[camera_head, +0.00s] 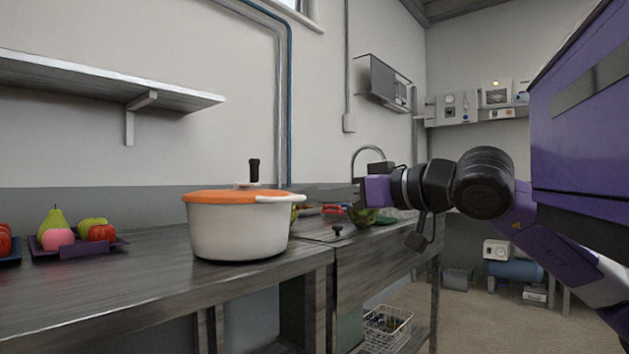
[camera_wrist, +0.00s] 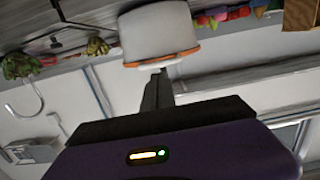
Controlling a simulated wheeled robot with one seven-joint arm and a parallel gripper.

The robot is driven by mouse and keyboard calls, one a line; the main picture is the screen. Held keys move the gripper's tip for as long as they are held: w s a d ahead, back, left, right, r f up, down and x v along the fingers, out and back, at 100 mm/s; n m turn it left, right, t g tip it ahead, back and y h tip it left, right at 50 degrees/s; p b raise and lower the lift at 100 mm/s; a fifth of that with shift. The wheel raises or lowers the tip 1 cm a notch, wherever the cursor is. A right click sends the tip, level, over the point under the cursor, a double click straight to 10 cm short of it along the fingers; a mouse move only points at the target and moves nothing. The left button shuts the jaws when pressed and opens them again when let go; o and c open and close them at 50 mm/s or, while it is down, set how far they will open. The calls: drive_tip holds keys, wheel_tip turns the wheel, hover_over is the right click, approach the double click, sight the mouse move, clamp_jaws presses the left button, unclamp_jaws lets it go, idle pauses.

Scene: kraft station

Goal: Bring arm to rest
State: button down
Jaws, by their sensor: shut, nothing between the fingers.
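My gripper (camera_head: 360,190) is at the end of my black and purple arm, right of centre in the head view. It points left, above the far end of the counter. In the wrist view its fingers (camera_wrist: 157,85) are shut with nothing between them. They point towards a white pot with an orange lid (camera_wrist: 157,35), which appears upside down there. In the head view the pot (camera_head: 238,230) stands upright on the counter, left of my gripper and apart from it. A black upright knob shows on top of its lid.
A dark counter (camera_head: 130,285) runs along the wall. A dark tray (camera_head: 95,248) with fruit and vegetables sits at its left. A sink tap (camera_head: 370,150) rises behind my gripper. A wall shelf (camera_head: 110,85) hangs upper left. A wire basket (camera_head: 385,328) is below the counter.

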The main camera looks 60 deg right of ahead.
drive_tip(key=shift+s+a+f, duration=0.15)
drive_tip(key=shift+s+f, duration=0.15)
drive_tip(key=shift+s, duration=0.25)
drive_tip(key=shift+s+a+f, duration=0.15)
drive_tip(key=shift+s+f, duration=0.15)
drive_tip(key=shift+s, duration=0.25)
